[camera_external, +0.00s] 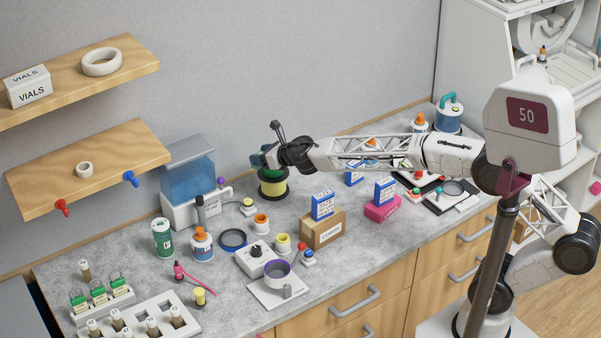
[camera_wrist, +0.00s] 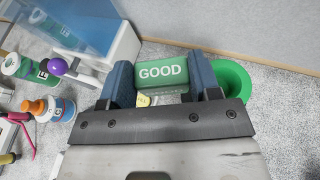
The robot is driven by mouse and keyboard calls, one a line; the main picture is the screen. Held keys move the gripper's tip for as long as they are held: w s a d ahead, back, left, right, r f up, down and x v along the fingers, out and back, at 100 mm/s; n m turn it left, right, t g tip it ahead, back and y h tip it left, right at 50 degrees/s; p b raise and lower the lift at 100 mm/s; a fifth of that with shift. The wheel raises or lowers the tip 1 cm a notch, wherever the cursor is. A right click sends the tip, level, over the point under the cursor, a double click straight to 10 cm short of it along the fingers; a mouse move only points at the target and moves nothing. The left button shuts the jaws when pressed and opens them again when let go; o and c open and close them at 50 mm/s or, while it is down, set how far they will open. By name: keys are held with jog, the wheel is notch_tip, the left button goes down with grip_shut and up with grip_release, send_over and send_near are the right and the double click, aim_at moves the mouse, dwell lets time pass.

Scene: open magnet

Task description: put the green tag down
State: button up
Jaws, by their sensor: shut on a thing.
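The green tag (camera_wrist: 163,74) reads "GOOD" in white and sits between the two blue fingers of my gripper (camera_wrist: 161,82) in the wrist view. The gripper is shut on it, with its lettered face toward the camera. In the external view my gripper (camera_external: 262,160) is over the back middle of the bench, just above a dark-and-yellow spool (camera_external: 273,187). The tag is mostly hidden there by the gripper. A green ring (camera_wrist: 240,84) shows just right of the fingers in the wrist view. I cannot tell how high the tag is above the bench.
A blue water tank (camera_external: 188,180) stands left of the gripper. A cardboard box (camera_external: 322,231) and a pink block (camera_external: 382,208) carry blue cartons to the right. Bottles, small jars and a white rack (camera_external: 150,318) crowd the front left. Grey bench (camera_external: 225,290) shows between them.

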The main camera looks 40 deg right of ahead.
jog(key=w+d+m+h, duration=0.2)
jog(key=w+d, duration=0.2)
jog(key=d, duration=1.4)
jog(key=w+d+f+m+h, duration=0.1)
jog(key=w+d+m+h, duration=0.1)
jog(key=d, duration=1.5)
jog(key=shift+w+d+f+t+h, duration=0.35)
jog(key=shift+w+h, duration=0.35)
jog(key=shift+w, duration=0.65)
jog(key=shift+d, duration=0.1)
jog(key=shift+w+d+m+g+h, duration=0.9)
jog(key=shift+d+m+g+h, duration=0.75)
jog(key=shift+d+m+h, duration=4.05)
jog(key=s+d+m+g+h, duration=0.2)
jog(key=s+d+m+g, duration=0.3)
jog(key=g, duration=0.5)
jog(key=shift+s+d+f+m, duration=0.15)
jog(key=shift+d+f+m, duration=0.3)
jog(key=shift+m, duration=0.55)
